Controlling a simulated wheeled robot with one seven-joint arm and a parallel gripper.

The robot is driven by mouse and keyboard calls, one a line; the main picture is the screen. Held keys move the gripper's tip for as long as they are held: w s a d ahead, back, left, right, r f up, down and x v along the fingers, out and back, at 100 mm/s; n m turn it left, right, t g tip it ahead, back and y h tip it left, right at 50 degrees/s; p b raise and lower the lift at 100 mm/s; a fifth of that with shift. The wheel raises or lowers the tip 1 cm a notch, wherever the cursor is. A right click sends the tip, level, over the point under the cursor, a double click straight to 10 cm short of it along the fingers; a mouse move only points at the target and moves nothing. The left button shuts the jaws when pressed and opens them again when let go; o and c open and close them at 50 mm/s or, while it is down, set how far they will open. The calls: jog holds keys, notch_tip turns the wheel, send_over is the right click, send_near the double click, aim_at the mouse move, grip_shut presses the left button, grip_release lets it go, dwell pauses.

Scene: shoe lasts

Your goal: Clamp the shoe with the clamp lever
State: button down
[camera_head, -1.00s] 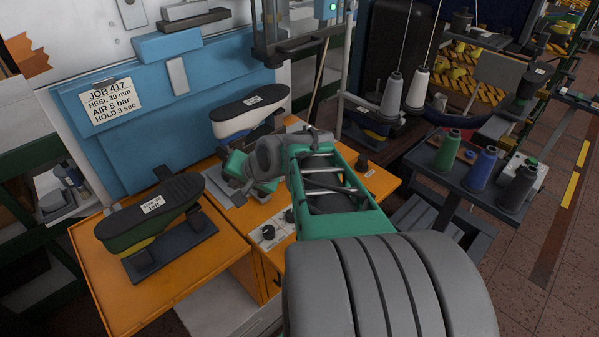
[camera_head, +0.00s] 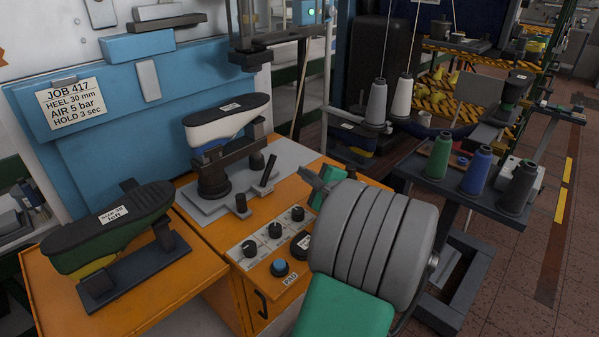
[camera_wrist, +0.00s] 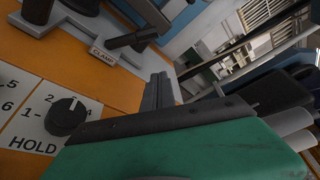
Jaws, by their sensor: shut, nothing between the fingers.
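A white shoe (camera_head: 212,131) with a black sole sits sole up on the grey clamp fixture (camera_head: 207,207) on the orange bench. A dark bar (camera_head: 238,152) stands beside it at its near side; I cannot tell whether it presses on the shoe. The dark clamp lever (camera_head: 268,170) tilts up at the fixture's right; in the wrist view, the lever (camera_wrist: 133,40) lies just above the CLAMP label (camera_wrist: 103,57). My gripper (camera_head: 312,178) is shut and empty, right of the lever and apart from it. Its grey fingers (camera_wrist: 158,90) show in the wrist view.
A control panel (camera_head: 262,242) with several knobs and a blue button lies in front of the fixture. A second shoe (camera_head: 105,232), green and black, rests on a stand at left. Thread cones stand on a dark table (camera_head: 450,182) at right.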

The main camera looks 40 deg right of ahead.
aim_at(268, 170)
jog(key=x, duration=0.7)
jog(key=shift+w+f, duration=0.15)
jog(key=shift+w, duration=0.25)
jog(key=a+r, duration=0.2)
jog(key=a, duration=0.1)
jog(key=shift+r, duration=0.1)
jog(key=shift+a, duration=0.1)
